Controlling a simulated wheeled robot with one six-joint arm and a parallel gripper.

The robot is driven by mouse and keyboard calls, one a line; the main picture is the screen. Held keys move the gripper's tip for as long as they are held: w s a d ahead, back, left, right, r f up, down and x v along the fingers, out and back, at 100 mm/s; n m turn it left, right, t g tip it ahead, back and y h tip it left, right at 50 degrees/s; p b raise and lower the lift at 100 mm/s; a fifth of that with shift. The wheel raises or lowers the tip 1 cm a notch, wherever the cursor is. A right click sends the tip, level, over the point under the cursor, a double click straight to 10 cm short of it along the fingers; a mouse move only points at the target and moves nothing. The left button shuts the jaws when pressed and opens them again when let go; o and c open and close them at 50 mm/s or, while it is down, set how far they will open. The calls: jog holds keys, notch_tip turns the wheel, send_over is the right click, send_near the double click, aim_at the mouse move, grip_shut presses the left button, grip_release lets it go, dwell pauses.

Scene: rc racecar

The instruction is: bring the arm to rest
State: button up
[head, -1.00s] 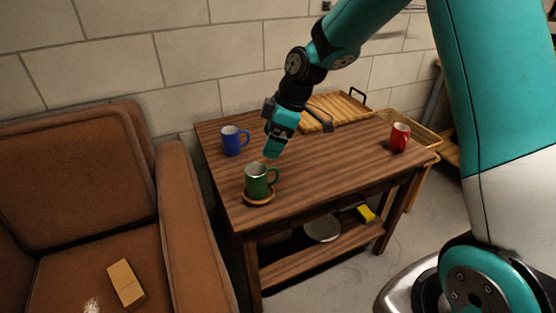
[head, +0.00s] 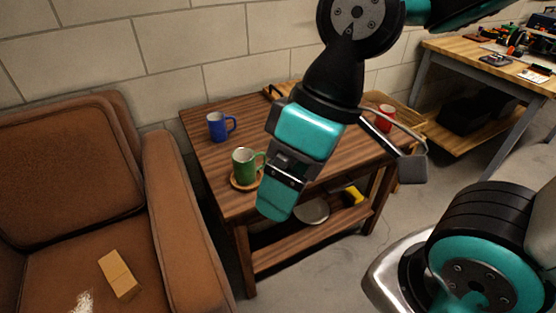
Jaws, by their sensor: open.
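My gripper (head: 347,172) is raised in front of the wooden table (head: 203,165), large in the middle of the head view. Its jaws are spread wide, and I see nothing between them. My gripper and wrist hide much of the table's middle and right.
A blue mug (head: 217,127) stands at the table's back left, and a red mug (head: 384,118) at its right. A brown armchair (head: 172,200) holding a tan block (head: 118,274) is on the left. A workbench (head: 500,78) stands at the back right.

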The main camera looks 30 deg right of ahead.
notch_tip(320, 180, up, 15)
jog(key=p, duration=1.4)
jog(key=shift+f, duration=0.2)
